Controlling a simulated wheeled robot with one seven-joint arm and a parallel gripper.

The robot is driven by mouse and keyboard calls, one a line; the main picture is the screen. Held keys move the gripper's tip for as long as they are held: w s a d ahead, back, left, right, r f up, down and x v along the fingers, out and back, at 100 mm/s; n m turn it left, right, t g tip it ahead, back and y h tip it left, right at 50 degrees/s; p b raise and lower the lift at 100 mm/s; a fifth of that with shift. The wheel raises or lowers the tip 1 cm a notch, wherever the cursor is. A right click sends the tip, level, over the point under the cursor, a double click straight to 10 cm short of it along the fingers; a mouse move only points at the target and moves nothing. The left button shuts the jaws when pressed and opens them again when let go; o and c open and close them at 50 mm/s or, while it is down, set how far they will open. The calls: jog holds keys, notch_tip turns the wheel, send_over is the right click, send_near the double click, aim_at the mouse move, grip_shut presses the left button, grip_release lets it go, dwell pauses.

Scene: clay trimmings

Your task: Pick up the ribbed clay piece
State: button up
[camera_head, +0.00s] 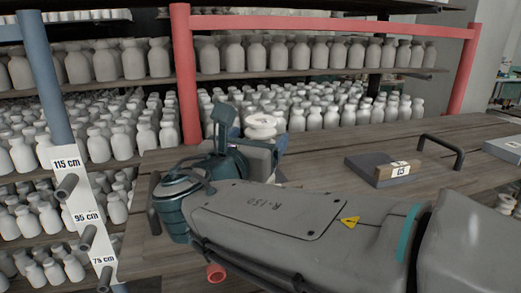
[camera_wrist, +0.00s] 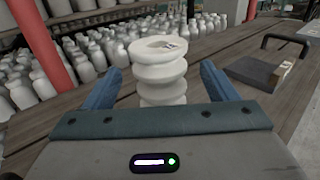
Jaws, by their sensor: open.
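The ribbed clay piece (camera_wrist: 161,77) is white, with stacked rounded rings and an open top. In the wrist view it stands upright between the two blue fingers of my open gripper (camera_wrist: 160,88). Gaps show between the piece and both fingers, and its lower end is hidden behind the gripper body. In the head view only the upper part of the ribbed clay piece (camera_head: 260,126) shows, beside and behind my gripper (camera_head: 243,133). My arm hides its base and part of the table there.
A dark handle (camera_head: 441,150) is beyond. Shelves of white bottles stand behind, with a red post (camera_head: 184,75) near the table's back edge.

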jog(key=x, duration=0.2)
jog(key=p+x, duration=0.1)
jog(key=x, duration=0.1)
jog(key=shift+w+d+r, duration=0.15)
jog(key=shift+w+r, duration=0.05)
jog(key=shift+w, duration=0.15)
jog(key=c, duration=1.5)
jog(key=shift+r, duration=0.1)
